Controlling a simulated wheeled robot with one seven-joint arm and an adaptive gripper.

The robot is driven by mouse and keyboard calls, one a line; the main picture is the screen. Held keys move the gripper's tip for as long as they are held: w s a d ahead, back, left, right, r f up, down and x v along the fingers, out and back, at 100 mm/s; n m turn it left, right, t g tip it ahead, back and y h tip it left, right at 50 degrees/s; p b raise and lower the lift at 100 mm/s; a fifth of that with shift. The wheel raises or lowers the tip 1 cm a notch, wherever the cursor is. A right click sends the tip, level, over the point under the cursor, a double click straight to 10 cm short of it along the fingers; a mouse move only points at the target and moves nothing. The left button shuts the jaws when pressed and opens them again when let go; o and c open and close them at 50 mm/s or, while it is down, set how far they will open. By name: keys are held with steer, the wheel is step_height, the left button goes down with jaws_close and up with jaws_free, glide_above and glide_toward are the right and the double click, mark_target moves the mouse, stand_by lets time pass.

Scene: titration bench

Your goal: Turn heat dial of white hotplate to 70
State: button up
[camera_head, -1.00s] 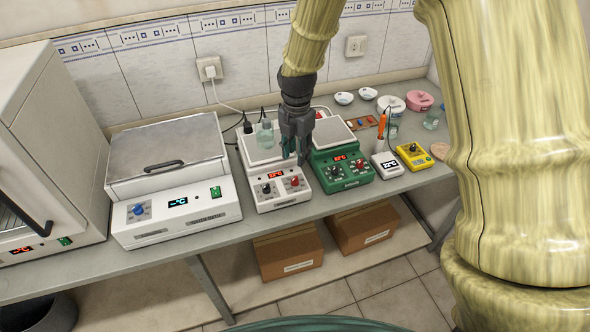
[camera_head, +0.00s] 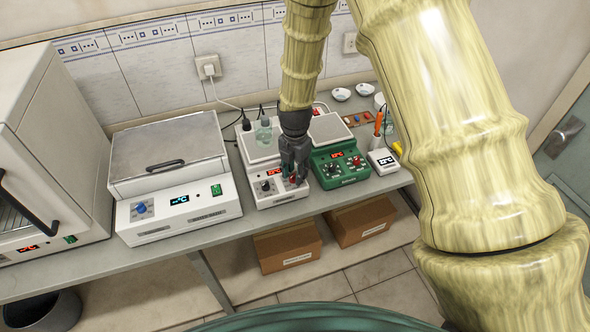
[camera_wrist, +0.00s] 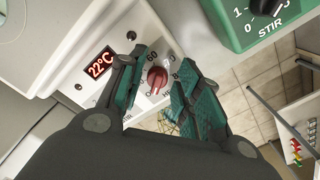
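The white hotplate (camera_head: 278,200) stands on the bench with its control panel facing front. In the wrist view its display (camera_wrist: 100,66) reads 22°C. Its red heat dial (camera_wrist: 157,77) shows between my fingertips, with a printed scale around it that is partly hidden by the fingers. A dark second dial (camera_head: 266,186) is on the left of the panel. My gripper (camera_head: 293,180) points down at the right side of the panel. In the wrist view the green-padded fingers (camera_wrist: 158,82) are apart, one on each side of the red dial. I cannot tell whether they touch it.
A green hotplate (camera_head: 341,167) stands close on the right, its stir dial (camera_wrist: 268,6) near my gripper. A glass bottle (camera_head: 264,134) stands on the white hotplate's top. A large lidded bath (camera_head: 170,180) is to the left. A white meter (camera_head: 382,161) stands farther right.

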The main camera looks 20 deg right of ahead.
jaws_close()
